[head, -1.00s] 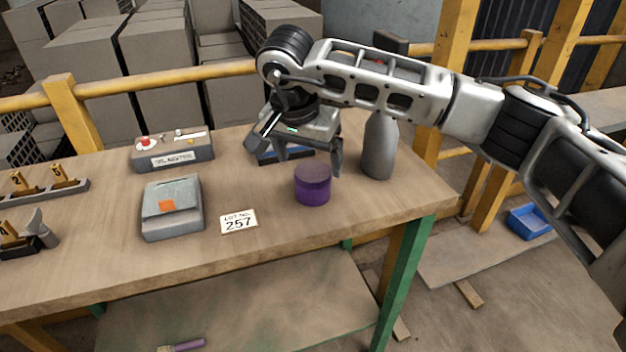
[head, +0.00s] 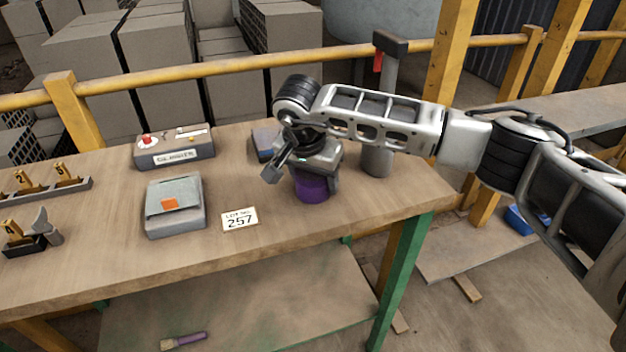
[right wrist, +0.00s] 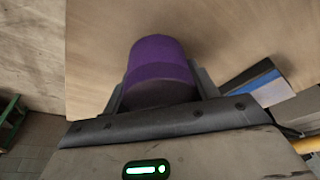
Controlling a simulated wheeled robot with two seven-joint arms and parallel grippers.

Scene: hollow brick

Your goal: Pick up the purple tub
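The purple tub (head: 312,187) stands upright on the wooden workbench (head: 280,245), its top hidden under my right gripper (head: 309,180) in the head view. In the right wrist view the tub (right wrist: 158,62) sits between the fingers of the right gripper (right wrist: 158,88), one at each side of it. The fingers look close to its sides, but whether they touch it cannot be told. My left gripper is not in view.
A grey bottle (head: 377,157) stands just right of the gripper. A blue-and-dark box (head: 264,142) lies behind it. A lot-number card (head: 240,219), a grey case (head: 175,206) and a control box (head: 174,147) are to the left. The bench front near the tub is clear.

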